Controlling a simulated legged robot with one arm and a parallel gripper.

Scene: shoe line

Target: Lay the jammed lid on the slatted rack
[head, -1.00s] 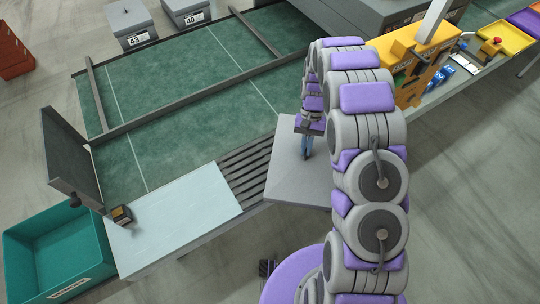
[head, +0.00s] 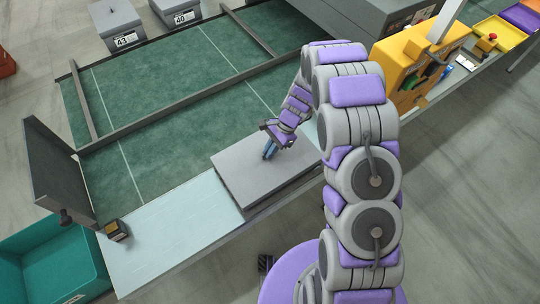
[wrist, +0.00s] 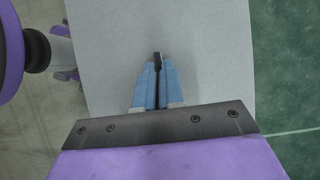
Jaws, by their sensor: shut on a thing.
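The lid (head: 240,180) is a flat grey panel, seen in the head view over the place of the slatted rack, which it hides. It looks roughly level; I cannot tell whether it touches the slats. My gripper (head: 269,151) is above the lid's upper right part, its blue fingers pointing down. In the wrist view my gripper (wrist: 158,68) is shut on a small dark grip piece (wrist: 157,62) on the lid, and the pale lid (wrist: 205,60) fills the middle of the picture.
A pale board (head: 160,245) lies left of the lid, with a small dark box (head: 117,231) on it. The green belt (head: 170,130) with grey rails lies behind. A teal bin (head: 60,260) stands at lower left, and a yellow machine (head: 405,70) stands at right.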

